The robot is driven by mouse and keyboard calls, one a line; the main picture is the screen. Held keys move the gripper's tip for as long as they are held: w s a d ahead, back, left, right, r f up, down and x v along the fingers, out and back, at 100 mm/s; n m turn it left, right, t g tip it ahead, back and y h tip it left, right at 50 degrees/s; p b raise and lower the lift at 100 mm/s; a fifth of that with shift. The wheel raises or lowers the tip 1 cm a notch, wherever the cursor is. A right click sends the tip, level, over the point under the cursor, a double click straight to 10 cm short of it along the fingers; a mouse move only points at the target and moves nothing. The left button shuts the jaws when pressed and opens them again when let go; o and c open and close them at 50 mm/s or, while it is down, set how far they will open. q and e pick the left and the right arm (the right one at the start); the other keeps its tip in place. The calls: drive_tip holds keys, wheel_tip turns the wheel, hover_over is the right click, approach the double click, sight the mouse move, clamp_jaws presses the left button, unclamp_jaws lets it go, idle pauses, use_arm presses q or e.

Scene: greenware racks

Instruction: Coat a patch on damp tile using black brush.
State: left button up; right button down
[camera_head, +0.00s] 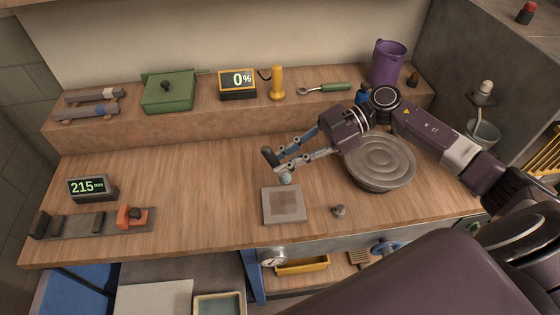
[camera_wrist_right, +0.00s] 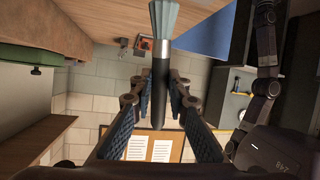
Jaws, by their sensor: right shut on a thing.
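The tile (camera_head: 271,218) is a flat, pale grey-brown square with a darker square patch in its middle. It lies on the workbench near the front. My right gripper (camera_head: 281,160) is shut on the black brush (camera_head: 268,154), whose pale blue-grey bristles point down towards the tile's far edge. I cannot tell whether the bristles touch it. In the right wrist view, the brush's black handle (camera_wrist_right: 160,88) sits between the two finger pads of the right gripper (camera_wrist_right: 161,98), with the bristles beyond them. My left gripper is not in view.
A round grey wheel (camera_head: 380,162) stands right of the tile, under my right arm. A small grey knob (camera_head: 338,210) sits beside the tile. The back shelf holds a green box (camera_head: 168,91), a 0% display (camera_head: 238,85) and a purple pitcher (camera_head: 387,64).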

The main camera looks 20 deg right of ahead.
drive_tip(key=shift+w+d+r+p, duration=0.15)
drive_tip(key=shift+r+p, duration=0.15)
drive_tip(key=shift+r, duration=0.2)
drive_tip(key=shift+w+r+p, duration=0.1)
drive_tip(key=shift+r+p, duration=0.2)
drive_tip(key=shift+r, duration=0.15)
drive_tip(key=shift+r+p, duration=0.6)
drive_tip(key=shift+r, duration=0.05)
drive_tip(key=shift+s+r, duration=0.1)
drive_tip(key=shift+r, duration=0.1)
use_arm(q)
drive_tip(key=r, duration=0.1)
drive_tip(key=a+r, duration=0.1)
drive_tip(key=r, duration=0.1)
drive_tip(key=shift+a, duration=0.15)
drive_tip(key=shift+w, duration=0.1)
use_arm(e)
drive_tip(key=shift+f, duration=0.1)
